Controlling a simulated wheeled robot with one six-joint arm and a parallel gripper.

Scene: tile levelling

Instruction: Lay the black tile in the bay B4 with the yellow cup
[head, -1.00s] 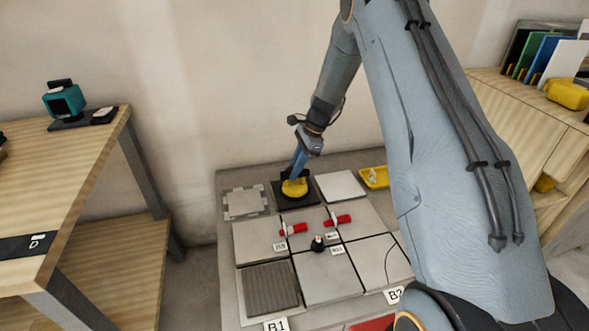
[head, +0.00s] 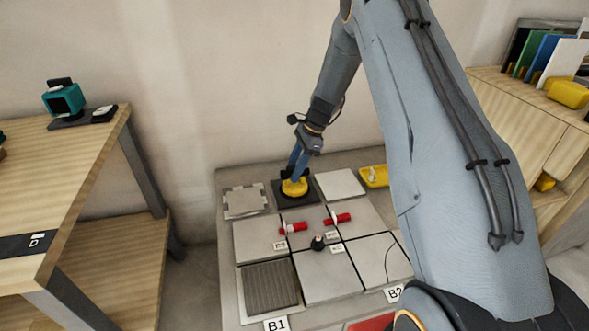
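The black tile (head: 280,190) lies flat in the middle of the back row, between two light tiles; its bay label is not visible. The yellow cup (head: 294,188) sits on top of the black tile, near its middle. My gripper (head: 296,176) points down at the cup from above. Its two blue fingers show slightly parted at the top of the cup, and their tips partly hide it. I cannot tell whether the fingertips touch the cup.
Two red-and-white clips (head: 293,228) (head: 338,219) and a small black knob (head: 318,242) stand on the tiles in front. A notched tile (head: 244,201) lies left and a plain light tile (head: 340,184) right. A yellow tray (head: 374,176) is further right. The wall is close behind.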

